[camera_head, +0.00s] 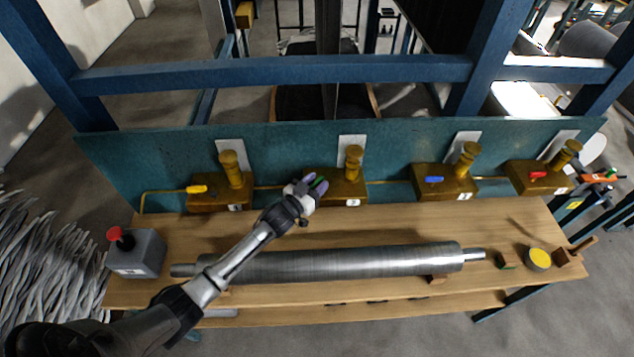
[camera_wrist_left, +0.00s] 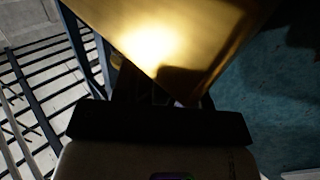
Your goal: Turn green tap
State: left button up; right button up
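The green tap (camera_head: 317,182) is a small handle on the second brass valve block (camera_head: 345,188) from the left, at the back of the wooden bench. My left gripper (camera_head: 311,186) is right at this tap, its purple-tipped fingers close around or beside the green handle. I cannot tell whether they touch or grip it. In the left wrist view a brass surface (camera_wrist_left: 165,35) fills the top, and the dark gripper (camera_wrist_left: 160,100) hides the tap. My right gripper is not in view.
Yellow (camera_head: 197,189), blue (camera_head: 434,180) and red (camera_head: 538,175) taps sit on neighbouring blocks. A long steel roll (camera_head: 350,263) lies along the bench (camera_head: 400,225), under my left forearm. A grey box with a red button (camera_head: 137,254) stands at left. A teal panel (camera_head: 290,140) rises behind.

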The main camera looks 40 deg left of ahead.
pick_arm(q)
jog(key=shift+w, duration=0.2)
jog(key=shift+c, duration=0.3)
grip_shut()
